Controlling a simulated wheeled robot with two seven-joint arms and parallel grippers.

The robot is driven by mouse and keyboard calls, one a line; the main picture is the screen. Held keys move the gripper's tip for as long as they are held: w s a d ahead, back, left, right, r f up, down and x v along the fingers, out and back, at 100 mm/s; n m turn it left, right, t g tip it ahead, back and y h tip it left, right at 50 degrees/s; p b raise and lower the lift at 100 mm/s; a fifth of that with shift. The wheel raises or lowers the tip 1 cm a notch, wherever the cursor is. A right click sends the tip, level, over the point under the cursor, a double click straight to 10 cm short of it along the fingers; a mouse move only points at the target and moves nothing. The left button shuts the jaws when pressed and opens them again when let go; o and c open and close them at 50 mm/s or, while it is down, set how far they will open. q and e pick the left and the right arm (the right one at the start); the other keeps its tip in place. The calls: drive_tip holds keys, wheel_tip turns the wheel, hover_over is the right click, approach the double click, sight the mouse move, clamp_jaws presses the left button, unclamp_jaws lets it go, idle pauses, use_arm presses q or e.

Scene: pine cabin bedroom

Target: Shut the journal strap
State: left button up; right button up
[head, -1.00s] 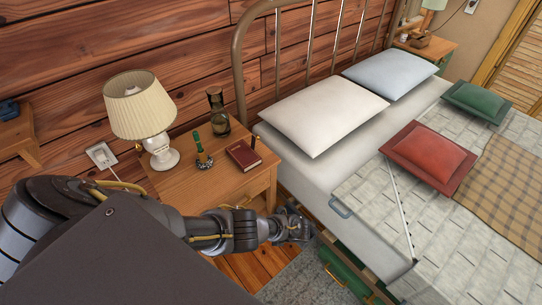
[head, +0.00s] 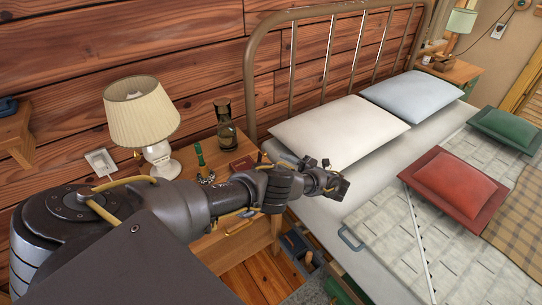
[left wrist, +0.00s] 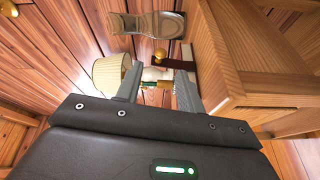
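The journal (head: 241,163) is a small dark red book on the nightstand (head: 203,242). In the head view my left forearm hides most of it, so its strap cannot be made out. In the left wrist view a dark red-brown shape beyond the fingers (left wrist: 187,57) looks like the journal's edge. My left gripper (head: 337,186) is at the right of the nightstand, in front of the white pillow at the bed's near side. In the left wrist view (left wrist: 157,88) its fingers stand apart with nothing held between them. My right gripper is not in view.
A lamp (head: 143,112) with a cream shade, a green-topped item (head: 200,158) and a dark glass lantern-like object (head: 226,128) stand on the nightstand. The metal headboard (head: 250,75) rises behind the bed pillows (head: 340,132). An open drawer (head: 300,250) shows below the bed's edge.

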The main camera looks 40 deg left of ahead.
use_arm(q)
drive_tip(key=a, duration=0.5)
drive_tip(key=shift+s+a, duration=0.3)
drive_tip(key=shift+a, duration=0.6)
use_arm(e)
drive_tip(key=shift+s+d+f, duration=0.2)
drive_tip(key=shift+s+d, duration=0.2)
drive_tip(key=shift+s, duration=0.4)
use_arm(q)
clamp_jaws()
drive_tip(key=shift+p, duration=0.3)
